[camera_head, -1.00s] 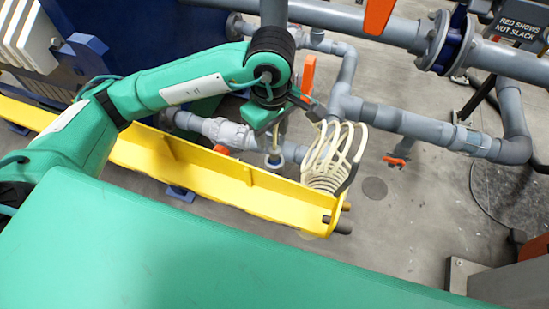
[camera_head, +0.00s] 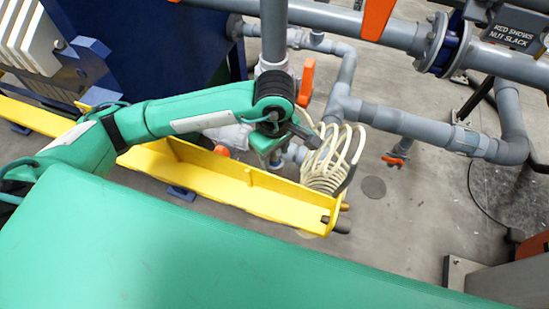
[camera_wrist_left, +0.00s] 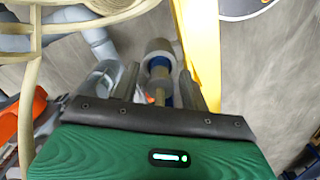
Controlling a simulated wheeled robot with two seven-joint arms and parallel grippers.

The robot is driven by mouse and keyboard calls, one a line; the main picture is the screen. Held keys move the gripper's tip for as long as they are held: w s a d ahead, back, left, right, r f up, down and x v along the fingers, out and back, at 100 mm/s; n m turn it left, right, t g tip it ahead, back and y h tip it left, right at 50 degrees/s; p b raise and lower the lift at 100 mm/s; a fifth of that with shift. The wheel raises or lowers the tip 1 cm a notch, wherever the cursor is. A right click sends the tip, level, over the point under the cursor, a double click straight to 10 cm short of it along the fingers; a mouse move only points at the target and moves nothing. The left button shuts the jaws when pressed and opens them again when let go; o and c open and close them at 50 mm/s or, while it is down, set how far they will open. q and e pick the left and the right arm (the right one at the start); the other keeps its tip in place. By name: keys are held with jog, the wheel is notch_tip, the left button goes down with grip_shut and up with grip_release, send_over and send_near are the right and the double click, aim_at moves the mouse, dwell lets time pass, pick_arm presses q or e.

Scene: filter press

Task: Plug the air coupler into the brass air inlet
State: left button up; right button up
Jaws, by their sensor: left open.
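My left gripper (camera_head: 276,160) is beside the far side of the yellow beam's end, left of the cream coiled hose (camera_head: 328,160). In the left wrist view its two dark fingers (camera_wrist_left: 160,84) are open. Between them, or just beyond, is a fitting with a grey cylinder (camera_wrist_left: 158,50), a blue ring and a brass part; it looks like the air coupler, but I cannot tell whether the fingers touch it. A brass stub (camera_head: 345,206) sticks out of the beam's end; I cannot tell if it is the air inlet. My right gripper is not in view.
The yellow beam (camera_head: 225,187) runs diagonally below my left arm. Grey pipes (camera_head: 410,123) with orange-handled valves (camera_head: 305,83) stand behind and to the right. The coiled hose also fills the upper left of the wrist view (camera_wrist_left: 80,15). Open floor (camera_head: 400,230) lies right of the beam.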

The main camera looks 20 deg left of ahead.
pick_arm(q)
jog(key=shift+f, duration=0.15)
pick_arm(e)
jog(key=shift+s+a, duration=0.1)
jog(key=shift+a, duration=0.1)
pick_arm(q)
jog(key=shift+c, duration=0.5)
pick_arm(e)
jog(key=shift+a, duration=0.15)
pick_arm(q)
jog(key=c, duration=0.8)
jog(key=shift+o, duration=0.2)
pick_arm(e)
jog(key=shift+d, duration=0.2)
